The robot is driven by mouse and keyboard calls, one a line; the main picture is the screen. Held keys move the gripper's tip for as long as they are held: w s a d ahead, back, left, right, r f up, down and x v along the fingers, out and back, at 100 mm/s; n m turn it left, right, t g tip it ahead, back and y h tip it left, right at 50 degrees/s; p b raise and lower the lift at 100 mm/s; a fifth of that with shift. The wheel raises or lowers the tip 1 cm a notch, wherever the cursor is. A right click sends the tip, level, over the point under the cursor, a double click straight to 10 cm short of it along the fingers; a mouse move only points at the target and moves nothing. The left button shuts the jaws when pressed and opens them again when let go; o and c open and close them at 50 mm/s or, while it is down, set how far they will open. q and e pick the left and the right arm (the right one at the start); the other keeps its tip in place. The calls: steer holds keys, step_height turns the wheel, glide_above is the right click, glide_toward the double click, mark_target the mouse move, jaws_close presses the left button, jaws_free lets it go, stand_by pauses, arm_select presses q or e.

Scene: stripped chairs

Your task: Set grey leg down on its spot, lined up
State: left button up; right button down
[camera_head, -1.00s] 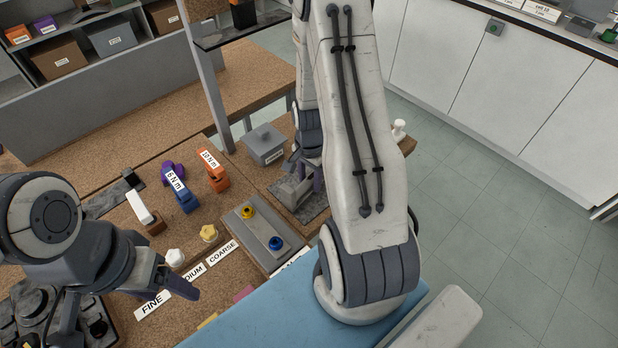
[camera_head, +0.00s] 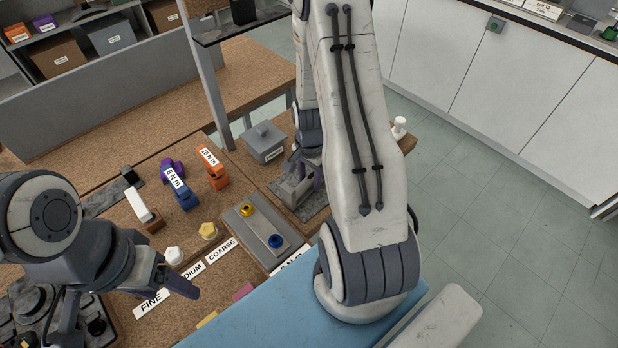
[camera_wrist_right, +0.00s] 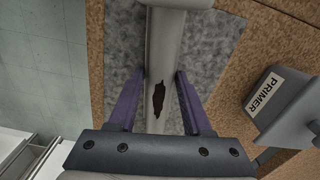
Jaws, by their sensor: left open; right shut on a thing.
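The grey leg (camera_wrist_right: 164,75) is a pale bar with a dark brown patch, running away from my right gripper (camera_wrist_right: 160,92) in the right wrist view. The right gripper's purple fingers stand on either side of the leg and are shut on it. Below the leg is a mottled grey mat (camera_wrist_right: 118,48); whether they touch I cannot tell. In the head view the mat (camera_head: 318,209) lies near the bench corner, with the leg partly hidden by my right arm. My left gripper (camera_head: 128,305) is open and empty above the bench at lower left.
A grey lidded box (camera_head: 264,142) stands beside the mat; the right wrist view shows its PRIMER label (camera_wrist_right: 265,92). A grey tray (camera_head: 262,232) with yellow and blue knobs is nearer. Orange (camera_head: 215,168) and blue (camera_head: 179,192) torque tools stand left. A blue surface (camera_head: 270,316) lies in front.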

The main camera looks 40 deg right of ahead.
steer(key=shift+f, duration=0.15)
steer(key=shift+c, duration=1.3)
jaws_free()
step_height(320, 180, up, 11)
steer(key=shift+f+b, duration=0.2)
steer(key=shift+b, duration=0.2)
steer(key=s+a+r+n, duration=0.2)
steer(key=a+r+n, duration=0.3)
steer(key=a, duration=0.4)
steer(key=s+a+r+n, duration=0.1)
steer(key=a+r+n, duration=0.1)
steer(key=a+n, duration=0.65)
steer(key=s+a+r+n+y, duration=0.1)
steer(key=s+a+r+n, duration=0.2)
steer(key=s+a+n, duration=0.6)
steer(key=s+a, duration=0.1)
steer(key=s, duration=0.2)
steer(key=shift+s+a+r, duration=0.2)
steer(key=shift+s+r, duration=0.05)
steer(key=shift+r, duration=0.1)
